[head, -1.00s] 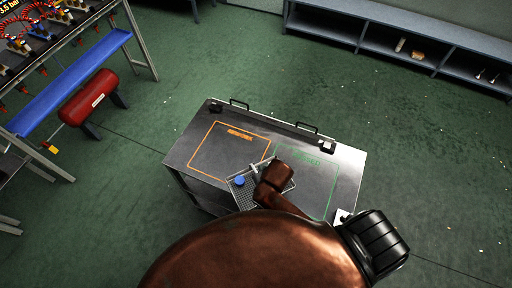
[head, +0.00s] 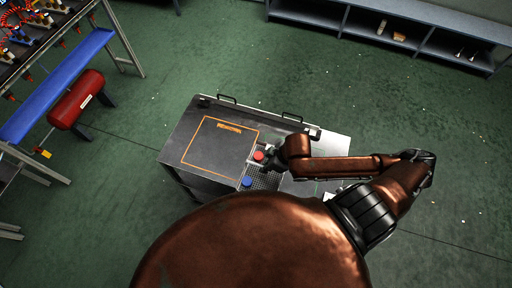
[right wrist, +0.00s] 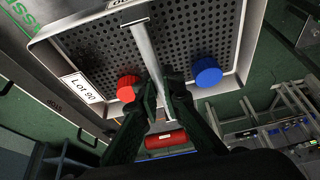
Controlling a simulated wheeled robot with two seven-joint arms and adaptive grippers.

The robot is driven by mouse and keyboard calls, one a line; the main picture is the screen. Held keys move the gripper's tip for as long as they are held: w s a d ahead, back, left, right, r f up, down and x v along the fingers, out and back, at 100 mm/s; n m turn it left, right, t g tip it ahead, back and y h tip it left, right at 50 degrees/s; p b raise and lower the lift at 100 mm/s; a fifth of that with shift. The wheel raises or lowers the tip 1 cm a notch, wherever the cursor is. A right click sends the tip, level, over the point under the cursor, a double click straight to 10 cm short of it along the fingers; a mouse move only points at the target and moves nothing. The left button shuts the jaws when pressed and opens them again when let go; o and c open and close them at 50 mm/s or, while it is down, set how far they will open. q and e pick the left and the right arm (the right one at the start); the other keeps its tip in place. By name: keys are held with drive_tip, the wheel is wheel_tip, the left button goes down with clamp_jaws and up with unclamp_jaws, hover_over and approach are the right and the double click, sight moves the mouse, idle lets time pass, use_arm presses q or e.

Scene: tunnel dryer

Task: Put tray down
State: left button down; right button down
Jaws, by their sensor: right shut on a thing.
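The tray (head: 266,182) is a perforated metal tray with a raised rim. A red round piece (head: 258,155) and a blue round piece (head: 247,182) sit on it. In the right wrist view the tray (right wrist: 200,40) carries a white "Lot 90" label and a bar handle across its middle. My right gripper (right wrist: 164,92) is shut on this handle, between the red and blue pieces. In the head view my right gripper (head: 273,163) partly covers the tray, over the cart top (head: 185,137). Whether the tray touches the top cannot be told. My left gripper is not in view.
An orange outlined area (head: 217,148) on the cart's left half is empty. My arm mostly covers the green outlined area at right. A red tank (head: 82,98) and blue-railed rack (head: 60,85) stand at left, a grey shelf (head: 400,30) at the back. The floor between is clear.

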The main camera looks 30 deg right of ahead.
sight(266, 148)
drive_tip(key=shift+s+d+r, duration=0.15)
drive_tip(key=shift+s+r, duration=0.05)
drive_tip(key=shift+d+f, duration=0.1)
drive_tip(key=shift+d, duration=0.1)
drive_tip(key=shift+w+d+f+b, duration=0.35)
drive_tip(key=shift+w+b, duration=0.15)
drive_tip(key=shift+w, duration=0.1)
drive_tip(key=shift+w+d+f+b, duration=0.35)
drive_tip(key=shift+w+b, duration=0.1)
drive_tip(key=shift+w, duration=0.15)
drive_tip(key=w+d, duration=0.1)
drive_tip(key=w+d+f, duration=0.1)
drive_tip(key=w, duration=0.1)
drive_tip(key=w+d+f, duration=0.1)
drive_tip(key=w, duration=0.1)
drive_tip(key=shift+f+p, duration=0.1)
drive_tip(key=shift+p, duration=0.3)
drive_tip(key=w+f, duration=0.1)
drive_tip(key=w+d+f, duration=0.1)
drive_tip(key=f, duration=0.1)
drive_tip(key=w+d+f, duration=0.1)
drive_tip(key=f, duration=0.1)
drive_tip(key=shift+w, duration=0.3)
drive_tip(key=shift+w+d+f, duration=0.25)
drive_tip(key=shift+w+f, duration=0.05)
drive_tip(key=shift+f, duration=0.1)
wheel_tip(266, 148, down, 3)
drive_tip(key=shift+w+f, duration=0.15)
drive_tip(key=shift+f, duration=0.05)
